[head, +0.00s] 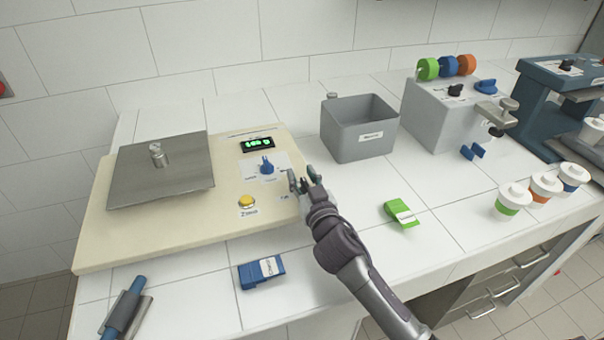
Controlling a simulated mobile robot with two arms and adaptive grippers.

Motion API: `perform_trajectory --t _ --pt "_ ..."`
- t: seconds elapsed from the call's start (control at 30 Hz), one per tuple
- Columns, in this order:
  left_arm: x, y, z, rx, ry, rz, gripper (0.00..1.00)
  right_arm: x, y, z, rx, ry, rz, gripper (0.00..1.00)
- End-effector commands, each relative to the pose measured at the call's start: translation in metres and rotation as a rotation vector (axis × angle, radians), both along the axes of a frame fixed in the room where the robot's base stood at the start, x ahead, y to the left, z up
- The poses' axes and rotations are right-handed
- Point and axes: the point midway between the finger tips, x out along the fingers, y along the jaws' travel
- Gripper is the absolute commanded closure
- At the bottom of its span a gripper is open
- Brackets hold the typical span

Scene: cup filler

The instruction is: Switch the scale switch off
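The scale (100,228) is a flat cream board on the left of the counter. A metal plate (180,185) with a small knob-topped weight (156,154) lies on it. The lit green display (257,144) is at its back right. The blue scale switch (266,165) sits on a white label just below the display. My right gripper (304,178) is right of the switch, over the scale's right edge, apart from the switch. Its two fingers are spread, with nothing visible between them. My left gripper is not in view.
A grey bin (360,143) stands behind my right gripper. A yellow button (247,201) is on the scale's front. Blue (261,274) and green (399,213) packets lie in front. A grey machine (433,115) and lidded cups (513,200) stand at right.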

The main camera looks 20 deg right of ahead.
Motion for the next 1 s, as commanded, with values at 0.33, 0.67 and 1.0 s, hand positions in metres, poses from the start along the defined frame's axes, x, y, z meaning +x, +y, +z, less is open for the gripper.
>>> perform_trajectory --t 0.33,0.67,1.0 --pt "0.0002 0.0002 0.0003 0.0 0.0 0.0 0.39 0.004 0.0002 0.0 0.001 0.0 0.0 0.62" --pt "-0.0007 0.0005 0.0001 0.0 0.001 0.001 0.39 0.0038 0.0001 0.0 0.0 0.0 0.0 1.0" --pt "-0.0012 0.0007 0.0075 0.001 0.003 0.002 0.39 0.0038 0.0002 0.0017 -0.002 0.001 0.038 1.0"
